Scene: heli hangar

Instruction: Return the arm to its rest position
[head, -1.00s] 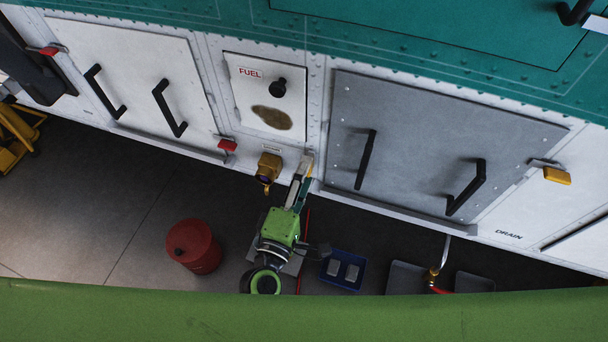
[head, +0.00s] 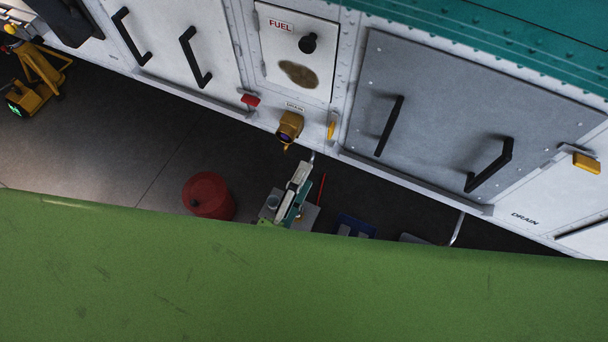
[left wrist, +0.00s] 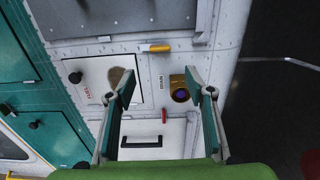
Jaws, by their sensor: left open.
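My left gripper (head: 293,192) shows low in the middle of the head view, below the yellow-brown drain fitting (head: 289,128) and apart from it. In the left wrist view, the open fingers of my left gripper (left wrist: 160,88) stand wide apart with nothing between them. The drain fitting (left wrist: 180,94) shows beyond them, near the right finger. A green surface of mine covers the lower head view and hides most of the left arm. My right gripper is in neither view.
The white and teal hull has a fuel panel (head: 296,52) and a grey hatch (head: 465,115) with black handles. A red can (head: 208,195) stands on the floor left of the gripper. A blue tray (head: 356,226) is partly hidden at right. A yellow stand (head: 40,80) is far left.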

